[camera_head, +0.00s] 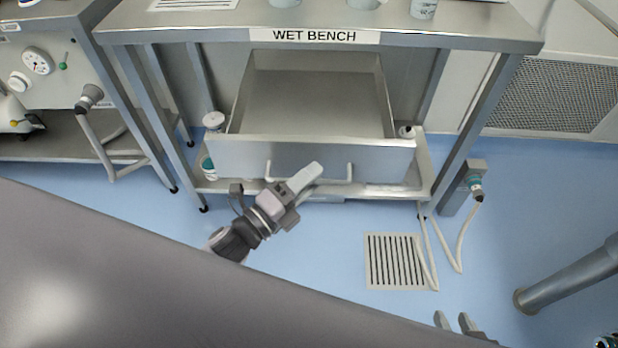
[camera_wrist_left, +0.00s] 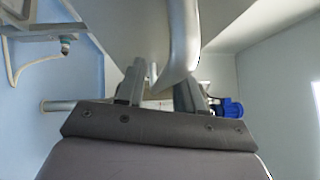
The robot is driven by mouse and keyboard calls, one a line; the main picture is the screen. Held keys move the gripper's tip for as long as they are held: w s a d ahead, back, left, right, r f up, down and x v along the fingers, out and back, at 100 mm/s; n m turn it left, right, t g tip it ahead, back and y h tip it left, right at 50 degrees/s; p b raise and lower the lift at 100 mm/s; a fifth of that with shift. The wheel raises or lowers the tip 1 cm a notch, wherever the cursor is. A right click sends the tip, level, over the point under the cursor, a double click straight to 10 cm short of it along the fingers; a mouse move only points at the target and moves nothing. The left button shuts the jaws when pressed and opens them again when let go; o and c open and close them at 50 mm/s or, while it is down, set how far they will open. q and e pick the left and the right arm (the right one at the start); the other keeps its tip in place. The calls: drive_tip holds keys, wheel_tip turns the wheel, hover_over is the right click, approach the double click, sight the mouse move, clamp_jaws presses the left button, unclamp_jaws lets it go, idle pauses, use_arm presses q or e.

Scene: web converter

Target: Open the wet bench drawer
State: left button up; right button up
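The wet bench drawer (camera_head: 316,158) is pulled out under the bench top, and its empty interior shows in the head view. Its front carries a U-shaped bar handle (camera_head: 350,172). My left gripper (camera_head: 305,180) is at the left and middle part of this handle. In the left wrist view the handle bar (camera_wrist_left: 182,40) comes down close to the right finger, and the two fingers (camera_wrist_left: 152,88) stand apart with a gap between them. My right gripper (camera_head: 453,320) is low in the head view, with its two fingers apart and empty, away from the drawer.
The bench top (camera_head: 430,35) holds cups above the drawer. A lower shelf (camera_head: 425,165) with bottles lies beneath it. Another bench (camera_head: 70,150) stands at left. A floor grate (camera_head: 392,260), a hose (camera_head: 460,250) and a metal pipe (camera_head: 570,275) are at right.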

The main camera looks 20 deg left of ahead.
use_arm(q)
drive_tip(key=shift+s, duration=0.1)
drive_tip(key=r+v, duration=0.1)
drive_tip(key=v, duration=0.6)
drive_tip(key=shift+f, duration=0.5)
drive_tip(key=shift+a, duration=0.1)
